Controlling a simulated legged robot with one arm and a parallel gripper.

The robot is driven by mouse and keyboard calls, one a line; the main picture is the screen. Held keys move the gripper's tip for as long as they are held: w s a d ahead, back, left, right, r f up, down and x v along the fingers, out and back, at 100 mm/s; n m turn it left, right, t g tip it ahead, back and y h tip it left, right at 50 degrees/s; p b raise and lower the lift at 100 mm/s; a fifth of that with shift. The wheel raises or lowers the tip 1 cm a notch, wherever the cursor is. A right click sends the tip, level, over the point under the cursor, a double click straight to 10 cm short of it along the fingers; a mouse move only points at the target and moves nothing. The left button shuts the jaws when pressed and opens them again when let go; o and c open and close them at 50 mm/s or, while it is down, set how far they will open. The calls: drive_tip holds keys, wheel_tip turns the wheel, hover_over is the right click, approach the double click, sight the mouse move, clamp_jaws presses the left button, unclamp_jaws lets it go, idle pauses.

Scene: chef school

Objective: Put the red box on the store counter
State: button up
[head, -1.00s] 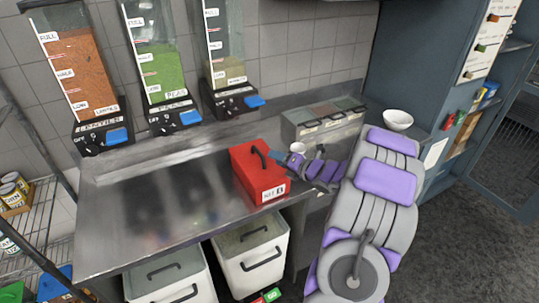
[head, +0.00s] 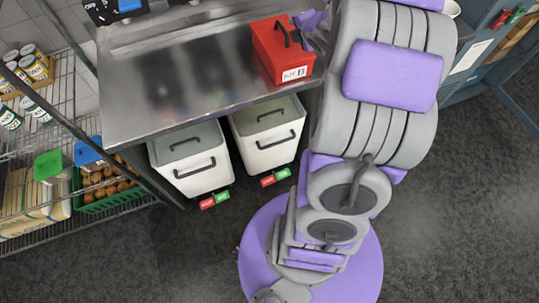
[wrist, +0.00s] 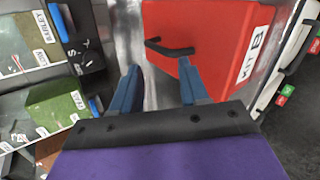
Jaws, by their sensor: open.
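The red box (head: 278,62), with a black handle on top and a "KIT" label on its front, stands on a steel counter (head: 180,75) near its right end. Whether this is the store counter, I cannot tell. In the wrist view the red box (wrist: 205,35) is just ahead of my gripper (wrist: 158,82). The two blue fingers are apart with nothing held between them. The right finger overlaps the box's lower left side in the picture; contact is unclear. The black handle (wrist: 170,48) lies beyond the fingertips. In the head view my arm hides most of the gripper.
Two white bins (head: 190,165) (head: 268,135) stand under the counter. A wire shelf (head: 75,150) with cans and a green crate (head: 105,195) is at the left. Dark floor (head: 120,260) is open in front. A blue-grey cabinet (head: 485,60) stands at the right.

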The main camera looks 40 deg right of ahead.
drive_tip(key=s+a+r+m+g+y, duration=0.1)
drive_tip(key=s+a+m+g, duration=0.5)
drive_tip(key=s+a, duration=1)
drive_tip(key=s+a+r+m+g+y, duration=0.1)
drive_tip(key=s+a+m+g, duration=0.5)
drive_tip(key=s+a, duration=1.1)
drive_tip(key=a+m+y, duration=0.1)
drive_tip(key=m, duration=0.3)
drive_tip(key=shift+s+a+r+m, duration=0.15)
drive_tip(key=shift+s+r+m, duration=0.15)
drive_tip(key=shift+r+m, duration=0.1)
